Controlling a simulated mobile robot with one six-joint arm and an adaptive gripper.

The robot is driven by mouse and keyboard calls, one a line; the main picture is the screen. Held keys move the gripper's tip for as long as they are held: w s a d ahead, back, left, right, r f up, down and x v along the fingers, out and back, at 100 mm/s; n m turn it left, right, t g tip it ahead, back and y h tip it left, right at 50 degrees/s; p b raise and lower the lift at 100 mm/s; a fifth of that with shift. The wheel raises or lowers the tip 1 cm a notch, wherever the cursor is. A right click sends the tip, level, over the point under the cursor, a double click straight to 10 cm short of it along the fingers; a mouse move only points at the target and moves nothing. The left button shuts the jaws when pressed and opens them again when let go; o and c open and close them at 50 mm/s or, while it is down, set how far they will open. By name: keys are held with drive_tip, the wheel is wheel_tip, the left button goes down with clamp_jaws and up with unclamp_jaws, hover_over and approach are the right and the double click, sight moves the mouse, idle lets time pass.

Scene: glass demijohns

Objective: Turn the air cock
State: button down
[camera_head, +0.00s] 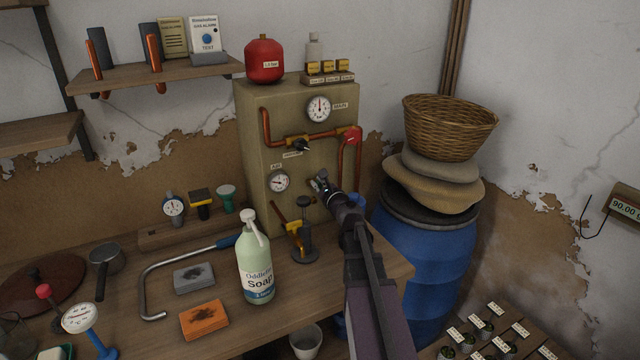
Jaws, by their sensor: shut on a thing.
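The beige panel box (245,130) stands at the back of the bench. A round white gauge (279,182) under a small "AIR" label (276,166) is low on its front. My gripper (319,184) reaches up from the lower right to the panel front, just right of this gauge. Its jaws are closed at the panel on a small part, taken to be the air cock. The jaws hide most of that part, so its handle angle cannot be told.
Copper pipe, a black valve knob (301,146) and a red valve handle (350,136) sit above my gripper. A green soap bottle (256,270) and a dark stand (306,240) are left of my arm. A blue barrel (425,270) stands close on the right.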

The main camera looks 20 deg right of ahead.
drive_tip(key=n, duration=0.4)
drive_tip(key=shift+a+f+n, duration=0.25)
drive_tip(key=shift+a+n, duration=0.05)
drive_tip(key=shift+n, duration=0.1)
drive_tip(key=n, duration=0.3)
drive_tip(key=n+b, duration=0.1)
drive_tip(key=shift+a+f+n, duration=0.2)
drive_tip(key=shift+f+n, duration=0.1)
drive_tip(key=shift+n, duration=0.1)
drive_tip(key=c, duration=0.7)
unclamp_jaws()
drive_tip(key=shift+s, duration=0.15)
drive_tip(key=s, duration=1.1)
drive_tip(key=shift+s+d, duration=0.2)
drive_tip(key=shift+s, duration=0.2)
